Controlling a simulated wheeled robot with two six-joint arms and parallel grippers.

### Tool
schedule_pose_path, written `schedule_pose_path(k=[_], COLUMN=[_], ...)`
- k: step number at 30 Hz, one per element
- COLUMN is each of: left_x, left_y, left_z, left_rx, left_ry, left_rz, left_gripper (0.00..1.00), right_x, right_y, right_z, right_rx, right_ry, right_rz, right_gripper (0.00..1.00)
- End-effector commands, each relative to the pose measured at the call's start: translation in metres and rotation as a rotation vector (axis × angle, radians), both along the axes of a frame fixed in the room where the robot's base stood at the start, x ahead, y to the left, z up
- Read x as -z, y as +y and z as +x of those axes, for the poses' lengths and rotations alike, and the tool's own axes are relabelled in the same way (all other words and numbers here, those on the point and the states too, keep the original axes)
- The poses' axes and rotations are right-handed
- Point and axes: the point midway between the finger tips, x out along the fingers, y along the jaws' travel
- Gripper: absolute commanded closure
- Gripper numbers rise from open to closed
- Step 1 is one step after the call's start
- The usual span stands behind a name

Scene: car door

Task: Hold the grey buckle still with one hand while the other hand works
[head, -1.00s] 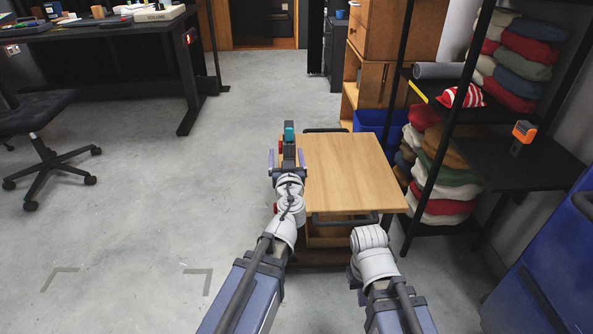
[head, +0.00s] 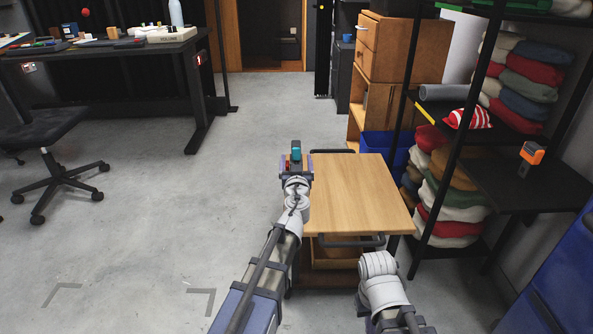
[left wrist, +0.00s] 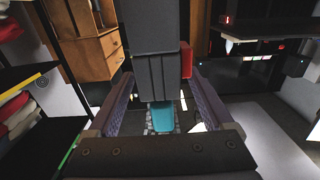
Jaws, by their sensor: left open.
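My left gripper (head: 296,168) is at the left edge of the wooden cart top in the head view, with its fingers spread. Between them stands a dark grey ribbed block (left wrist: 157,75), which may be the grey buckle. The block has a teal part (head: 296,153) at its top and a red part (head: 287,167) at its left in the head view. In the left wrist view the fingers (left wrist: 157,97) lie on both sides of the block; whether they touch it I cannot tell. My right arm shows only a pale link, and its gripper is out of view.
A wooden-topped cart (head: 365,195) with dark handles stands ahead. Right of it is a black shelf rack (head: 515,185) with folded textiles and an orange device (head: 530,158). A dark desk (head: 105,50) and chair (head: 45,135) are at the left. The floor between is open.

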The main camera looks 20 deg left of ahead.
Motion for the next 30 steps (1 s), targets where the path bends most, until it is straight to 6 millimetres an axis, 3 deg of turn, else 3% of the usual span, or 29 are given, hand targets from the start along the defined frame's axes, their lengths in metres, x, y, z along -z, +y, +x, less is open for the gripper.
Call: schedule_pose_path(k=[1,6,16,30], left_x=[0.000,0.000,0.000,0.000], left_y=[0.003,0.009,0.010,0.010], left_z=[0.013,0.033,0.036,0.036], left_rx=[-0.001,-0.001,0.000,0.000], left_ry=[0.000,0.001,0.001,0.001], left_rz=[0.000,0.000,0.000,0.000], left_gripper=[0.15,0.15,0.15,0.67], right_x=[0.000,0.000,0.000,0.000], right_y=[0.000,0.000,0.000,0.000], right_z=[0.000,0.000,0.000,0.000], right_rx=[0.000,0.000,0.000,0.000], right_ry=[0.000,0.000,0.000,0.000], right_rz=[0.000,0.000,0.000,0.000], right_gripper=[1.00,1.00,1.00,1.00])
